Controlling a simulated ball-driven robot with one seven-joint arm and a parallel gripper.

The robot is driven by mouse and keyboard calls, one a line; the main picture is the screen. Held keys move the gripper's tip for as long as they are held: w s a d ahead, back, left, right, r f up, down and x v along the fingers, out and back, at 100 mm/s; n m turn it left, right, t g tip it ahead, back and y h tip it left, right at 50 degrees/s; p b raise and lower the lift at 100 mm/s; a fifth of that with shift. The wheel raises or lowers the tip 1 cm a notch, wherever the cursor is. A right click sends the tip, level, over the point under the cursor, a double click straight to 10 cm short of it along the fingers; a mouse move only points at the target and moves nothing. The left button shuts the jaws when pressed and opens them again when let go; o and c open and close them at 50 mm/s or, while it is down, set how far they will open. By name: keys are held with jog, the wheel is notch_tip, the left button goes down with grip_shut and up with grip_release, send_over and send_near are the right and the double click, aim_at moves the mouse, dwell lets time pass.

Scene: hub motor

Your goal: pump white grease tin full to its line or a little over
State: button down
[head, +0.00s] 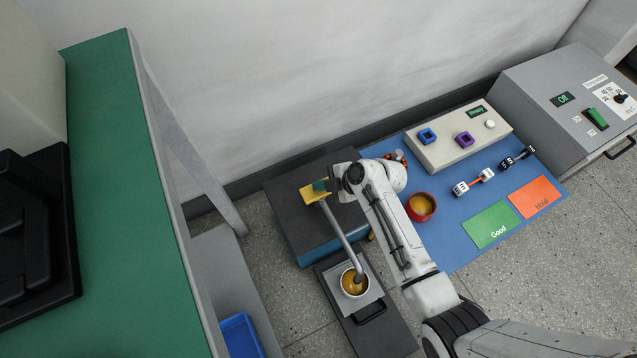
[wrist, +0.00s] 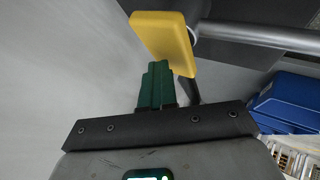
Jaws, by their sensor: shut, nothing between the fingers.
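The white grease tin (head: 355,282) stands on a grey plate at the lower middle of the head view, with yellow-brown grease inside. I cannot make out its line. A grey spout tube (head: 342,237) runs from the pump down to the tin's mouth. The pump's yellow push pad (head: 313,193) is at the tube's upper end; it also shows large in the wrist view (wrist: 163,40). My gripper (head: 322,186) is shut and empty, its green fingers (wrist: 156,82) right at the yellow pad. I cannot tell whether they touch it.
A red cup (head: 421,207) of similar grease stands on the blue mat (head: 450,240), near green and orange cards. A beige box (head: 455,140) with blue and purple sockets and a grey control cabinet (head: 560,110) stand to the right. A green-topped bench (head: 120,220) is at left.

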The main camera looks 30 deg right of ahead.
jog(key=shift+r+p, duration=1.3)
jog(key=shift+r, duration=0.5)
jog(key=shift+r, duration=0.15)
notch_tip(320, 180, up, 5)
jog(key=p, duration=0.4)
